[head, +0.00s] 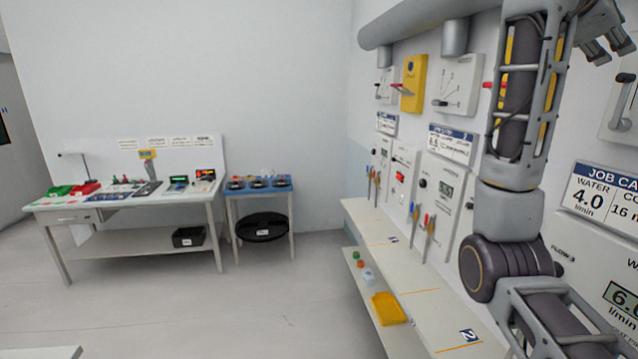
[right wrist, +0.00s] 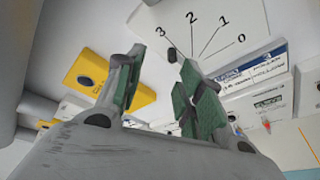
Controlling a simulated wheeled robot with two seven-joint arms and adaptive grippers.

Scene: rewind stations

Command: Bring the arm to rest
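My right arm rises on the right side of the head view, in front of the wall panels. My right gripper (head: 611,48) is at the top right corner of that view, partly cut off by the edge. In the right wrist view the gripper (right wrist: 162,62) has its two green-padded fingers spread apart with nothing held between them. Beyond the fingers is a white dial plate (right wrist: 215,28) marked 0 to 3, with a dark knob (right wrist: 172,55). I cannot judge the exact gap to it. My left gripper is not in view.
A wall of stations with a yellow box (head: 414,83), a lever panel (head: 458,86) and job cards runs along the right. Below is a shelf (head: 425,285) with a yellow tray (head: 389,309). A workbench (head: 120,200) and blue-topped stand (head: 259,189) stand far left. The floor between is clear.

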